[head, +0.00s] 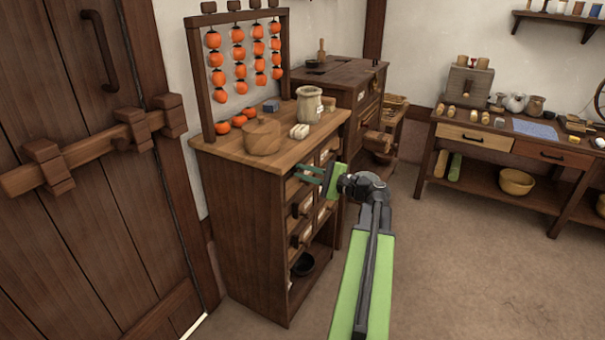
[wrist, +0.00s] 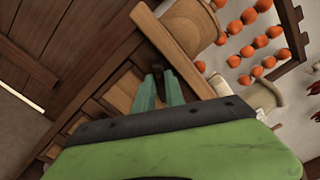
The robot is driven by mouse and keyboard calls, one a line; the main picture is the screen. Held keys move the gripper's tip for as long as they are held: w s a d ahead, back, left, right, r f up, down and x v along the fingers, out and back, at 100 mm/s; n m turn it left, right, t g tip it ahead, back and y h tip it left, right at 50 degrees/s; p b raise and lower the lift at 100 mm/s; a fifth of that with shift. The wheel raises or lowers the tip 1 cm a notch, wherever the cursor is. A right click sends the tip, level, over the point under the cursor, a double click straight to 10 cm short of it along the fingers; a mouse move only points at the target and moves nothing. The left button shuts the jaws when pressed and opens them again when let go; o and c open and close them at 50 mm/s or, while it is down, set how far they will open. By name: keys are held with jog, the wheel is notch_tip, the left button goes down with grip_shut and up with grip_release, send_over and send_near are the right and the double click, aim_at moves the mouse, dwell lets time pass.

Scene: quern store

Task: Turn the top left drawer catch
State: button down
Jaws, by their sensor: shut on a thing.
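A dark wooden cabinet (head: 238,215) has small drawers in its right-facing front. My gripper (head: 298,173) is at the top left drawer (head: 294,188), just under the cabinet's top. In the wrist view its two teal fingers (wrist: 160,88) point at the drawer front, tilted in the picture. They are shut on the drawer catch (wrist: 168,74), a small dark piece that shows only partly at the fingertips. The fingers hide the rest of it, and I cannot tell how far it is turned. Lower drawers show wooden knobs.
On the cabinet top (head: 222,151) stand a round wooden box (head: 262,137), a pale jar (head: 309,105) and loose orange fruits, under a rack of hanging fruits (head: 240,62). A barred door (head: 85,200) is at left. A workbench (head: 500,140) stands at right. The floor between is clear.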

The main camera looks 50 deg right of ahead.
jog(key=shift+s+f, duration=0.1)
jog(key=shift+f, duration=0.05)
jog(key=c, duration=1.4)
grip_release()
